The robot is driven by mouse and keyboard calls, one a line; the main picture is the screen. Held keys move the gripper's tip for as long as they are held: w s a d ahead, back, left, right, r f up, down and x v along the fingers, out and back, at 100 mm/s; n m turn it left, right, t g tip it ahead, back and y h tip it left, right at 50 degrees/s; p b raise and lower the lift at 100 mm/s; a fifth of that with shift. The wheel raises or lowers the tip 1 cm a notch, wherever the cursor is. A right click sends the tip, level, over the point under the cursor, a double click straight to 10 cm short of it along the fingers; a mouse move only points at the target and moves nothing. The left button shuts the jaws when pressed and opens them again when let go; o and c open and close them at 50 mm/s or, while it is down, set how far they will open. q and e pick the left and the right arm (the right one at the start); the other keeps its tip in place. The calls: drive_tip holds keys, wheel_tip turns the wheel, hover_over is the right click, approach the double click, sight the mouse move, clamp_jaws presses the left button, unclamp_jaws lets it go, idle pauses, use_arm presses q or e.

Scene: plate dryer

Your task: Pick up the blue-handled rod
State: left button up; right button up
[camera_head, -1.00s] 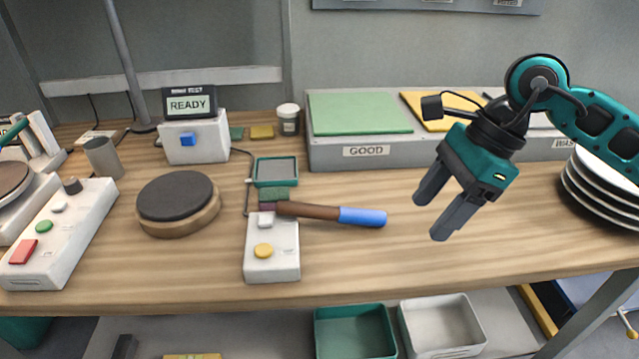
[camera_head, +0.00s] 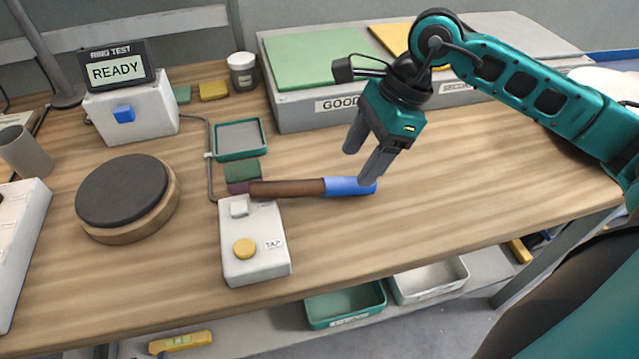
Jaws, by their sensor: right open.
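The blue-handled rod (camera_head: 290,189) lies on the wooden table. Its brown shaft points left, its far left end at a small dark block beside the white tap box, and its blue handle (camera_head: 343,186) points right. My right gripper (camera_head: 356,167) is open, fingers pointing down and left, with its fingertips at the blue handle in the picture. The nearer finger covers part of the handle's right end. I cannot tell whether the fingers touch it. My left gripper is not in view.
The white tap box (camera_head: 252,262) with a yellow button stands just in front of the rod's shaft. A green-rimmed tray (camera_head: 263,148) lies behind it. A round dark pad (camera_head: 122,190) is at left. The grey GOOD platform (camera_head: 300,112) stands behind. The table right of the handle is clear.

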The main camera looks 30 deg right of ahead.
sight(346, 179)
drive_tip(key=x, duration=0.5)
drive_tip(key=shift+a+f, duration=0.25)
drive_tip(key=shift+a, duration=0.1)
clamp_jaws()
idle(0.3)
drive_tip(key=shift+r, duration=0.1)
